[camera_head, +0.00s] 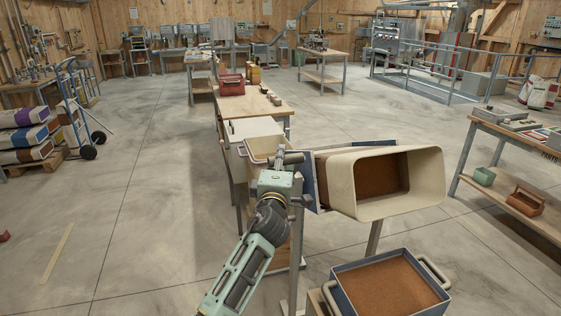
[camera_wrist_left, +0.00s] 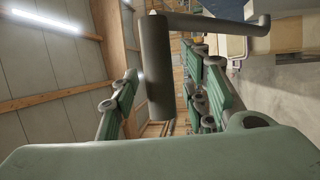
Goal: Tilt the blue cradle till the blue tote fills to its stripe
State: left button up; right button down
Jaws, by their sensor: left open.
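The blue cradle (camera_head: 311,180) shows as blue panels beside and behind a large cream bin (camera_head: 352,205), which lies tipped with its open mouth toward me and brown feed inside. Below it stands the blue tote (camera_head: 345,290), with grey handles and brown feed close to its rim; I cannot make out its stripe. No falling feed shows. My left gripper (camera_head: 286,163) is at the cradle's left side, by a dark grey handle. In the left wrist view the handle (camera_wrist_left: 158,75) stands between the open green-padded fingers, with gaps visible. My right gripper is not in view.
A smaller cream bin (camera_head: 262,148) stands just beyond my left gripper. A long wooden bench (camera_head: 262,105) with a red crate (camera_head: 231,84) runs behind. A side table (camera_head: 520,135) stands at the right. Stacked sacks (camera_head: 25,140) and a hand truck (camera_head: 80,115) stand left. The left floor is mostly clear.

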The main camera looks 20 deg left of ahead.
pick_arm(q)
grip_shut()
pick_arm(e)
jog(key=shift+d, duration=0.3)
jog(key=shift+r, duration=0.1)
